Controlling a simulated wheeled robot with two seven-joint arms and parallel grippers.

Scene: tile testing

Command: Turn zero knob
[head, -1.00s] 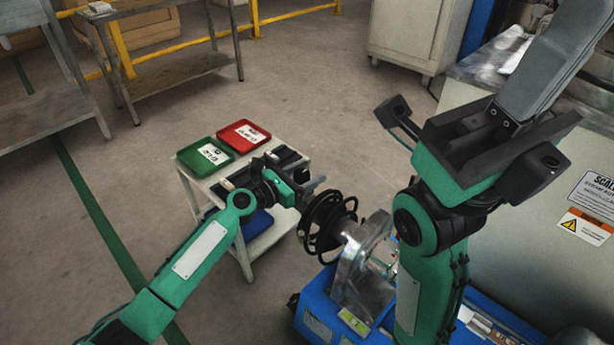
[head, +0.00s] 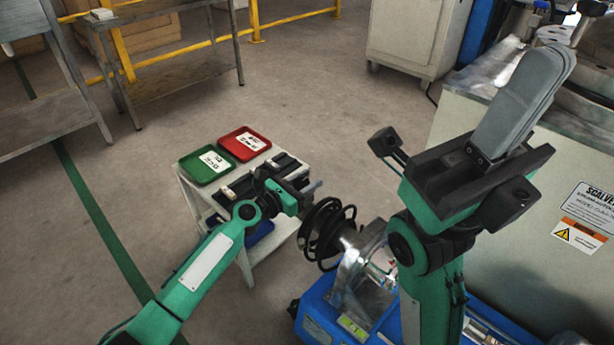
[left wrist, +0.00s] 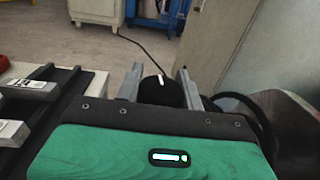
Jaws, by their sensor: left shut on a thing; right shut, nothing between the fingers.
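A black round knob (left wrist: 162,94) with a white mark on top sits between the two grey fingers of my left gripper (left wrist: 158,82) in the left wrist view. That gripper is shut on it.
The small cart (head: 252,270) carries a green tray (head: 195,171), a red tray (head: 235,140) and dark rails. Black coils (head: 318,238) lie close to my left gripper. A blue base (head: 318,318) and a large cabinet (head: 530,180) stand at the right.

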